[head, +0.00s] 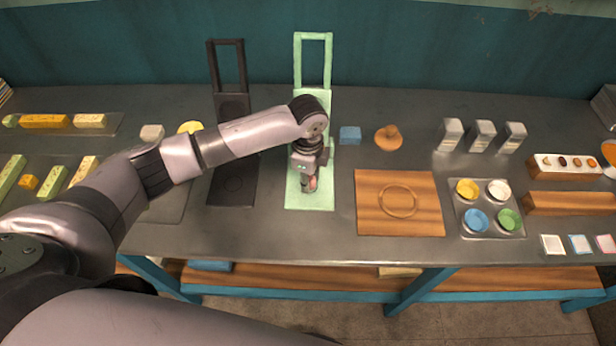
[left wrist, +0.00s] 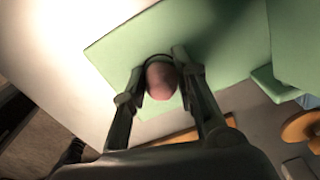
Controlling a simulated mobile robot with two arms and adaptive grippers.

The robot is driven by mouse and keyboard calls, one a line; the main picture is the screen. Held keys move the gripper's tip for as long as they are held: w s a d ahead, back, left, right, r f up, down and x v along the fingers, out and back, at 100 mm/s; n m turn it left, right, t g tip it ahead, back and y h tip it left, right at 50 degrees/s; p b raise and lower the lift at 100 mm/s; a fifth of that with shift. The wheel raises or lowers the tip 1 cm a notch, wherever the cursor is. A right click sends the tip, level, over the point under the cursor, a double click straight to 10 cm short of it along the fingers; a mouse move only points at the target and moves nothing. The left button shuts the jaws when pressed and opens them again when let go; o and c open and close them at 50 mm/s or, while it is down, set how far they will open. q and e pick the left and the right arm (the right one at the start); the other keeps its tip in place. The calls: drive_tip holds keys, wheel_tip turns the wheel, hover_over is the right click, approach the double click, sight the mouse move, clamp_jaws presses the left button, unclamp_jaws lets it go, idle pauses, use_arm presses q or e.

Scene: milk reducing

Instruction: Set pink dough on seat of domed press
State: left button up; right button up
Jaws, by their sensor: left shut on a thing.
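The pink dough (head: 312,184) is a small ball low over the front part of the pale green press (head: 320,200). My left gripper (head: 309,181) points down there and is shut on it. In the left wrist view the dough (left wrist: 161,79) sits between the two fingertips of my gripper (left wrist: 160,72). A dark ring on the green plate (left wrist: 225,40) shows just behind it. I cannot tell whether the dough touches the plate. My arm hides the middle of the green press. A black press (head: 232,188) stands left of it. My right gripper is not in view.
A wooden board (head: 372,218) with a ring mark lies right of the green press. A blue block (head: 350,135) and an orange knobbed piece (head: 388,138) stand behind it. A tray of coloured cups (head: 488,207) is farther right.

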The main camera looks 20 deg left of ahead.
use_arm(q)
drive_tip(key=shift+f, duration=0.1)
drive_tip(key=o, duration=1)
wheel_tip(320, 180, up, 12)
drive_tip(key=shift+s+r+b, duration=0.1)
drive_tip(key=shift+r+b, duration=0.05)
drive_tip(key=shift+b, duration=0.7)
